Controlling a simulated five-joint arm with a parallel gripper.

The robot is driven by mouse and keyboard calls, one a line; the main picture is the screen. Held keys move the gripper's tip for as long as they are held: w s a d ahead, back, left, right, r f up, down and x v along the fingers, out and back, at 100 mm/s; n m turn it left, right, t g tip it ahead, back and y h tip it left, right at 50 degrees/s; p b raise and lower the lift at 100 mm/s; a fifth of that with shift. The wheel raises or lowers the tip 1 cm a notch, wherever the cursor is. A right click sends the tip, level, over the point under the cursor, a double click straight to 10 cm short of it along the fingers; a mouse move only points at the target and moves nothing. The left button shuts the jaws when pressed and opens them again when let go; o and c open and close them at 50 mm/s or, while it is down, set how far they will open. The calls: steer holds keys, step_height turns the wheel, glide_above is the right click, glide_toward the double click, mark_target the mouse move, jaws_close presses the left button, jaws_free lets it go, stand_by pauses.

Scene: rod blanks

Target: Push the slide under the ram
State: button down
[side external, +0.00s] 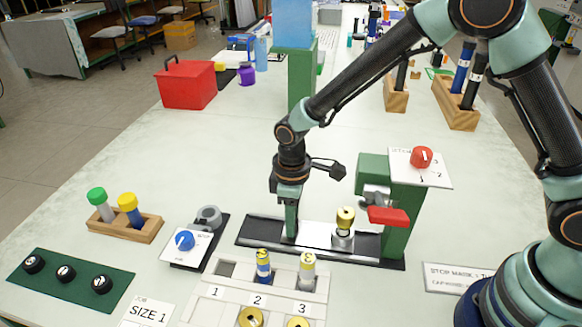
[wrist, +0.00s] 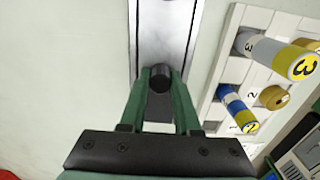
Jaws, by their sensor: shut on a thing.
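The slide (side external: 318,239) is a bright metal plate lying in a dark rail (side external: 262,231). A silver holder on it carries an upright piece with a gold top (side external: 345,217). The ram (side external: 376,192) is a grey part on the green press, to the right of that piece; the piece stands short of it, to its left. My gripper (side external: 291,233) points down at the left part of the slide. In the wrist view its green fingers are shut on a black round knob (wrist: 160,76) on the slide (wrist: 165,35).
A red lever (side external: 388,216) sticks out from the press; a red dial (side external: 421,157) sits on top. A white rack (side external: 205,305) with rods stands in front of the rail. A blue-knob dial (side external: 185,240) and wooden tube holder (side external: 145,232) are at left.

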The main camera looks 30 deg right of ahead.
steer(key=shift+s+d, duration=0.1)
steer(key=shift+d, duration=0.05)
steer(key=c, duration=0.6)
jaws_free()
steer(key=shift+r, duration=0.15)
step_height(320, 180, up, 12)
steer(key=shift+f, duration=0.1)
